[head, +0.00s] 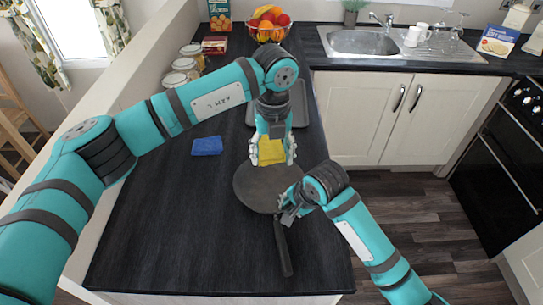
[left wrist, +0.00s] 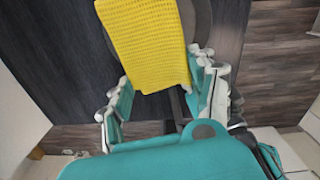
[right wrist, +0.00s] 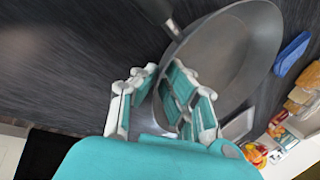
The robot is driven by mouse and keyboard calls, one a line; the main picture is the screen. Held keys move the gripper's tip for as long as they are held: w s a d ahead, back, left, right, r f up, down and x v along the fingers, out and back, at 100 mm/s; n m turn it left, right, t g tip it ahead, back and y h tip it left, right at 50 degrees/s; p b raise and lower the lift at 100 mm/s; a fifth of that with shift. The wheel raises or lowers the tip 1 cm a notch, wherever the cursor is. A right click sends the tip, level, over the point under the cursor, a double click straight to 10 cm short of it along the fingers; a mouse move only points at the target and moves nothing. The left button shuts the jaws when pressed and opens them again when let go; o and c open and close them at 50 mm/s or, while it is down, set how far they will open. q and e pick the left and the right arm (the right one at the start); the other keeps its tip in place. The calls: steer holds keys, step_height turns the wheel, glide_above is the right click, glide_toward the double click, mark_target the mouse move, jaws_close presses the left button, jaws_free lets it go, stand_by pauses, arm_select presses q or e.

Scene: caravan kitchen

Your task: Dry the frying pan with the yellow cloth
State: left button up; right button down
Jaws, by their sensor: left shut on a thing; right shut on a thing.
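The dark frying pan (head: 255,190) is at the right side of the black worktop, its handle (head: 283,248) pointing to the front. My right gripper (head: 288,203) is shut on the pan's right rim, near the handle. The right wrist view shows its fingers (right wrist: 165,98) at the pan's wall (right wrist: 225,55). My left gripper (head: 272,150) is shut on the yellow cloth (head: 270,153) at the pan's far edge. In the left wrist view the cloth (left wrist: 150,45) hides part of the pan (left wrist: 203,22). I cannot tell whether cloth and pan touch.
A blue sponge (head: 207,145) lies left of the pan. A grey tray (head: 300,105) is behind my left gripper. Glass jars (head: 187,67) and a fruit bowl (head: 268,28) stand farther back. The sink (head: 362,41) is at the back right. The worktop's front left is clear.

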steer(key=c, duration=1.4)
jaws_free()
steer(key=v, duration=1.2)
steer(key=shift+d, duration=0.2)
arm_select(q)
steer(key=shift+f, duration=0.1)
arm_select(e)
steer(key=shift+f, duration=0.1)
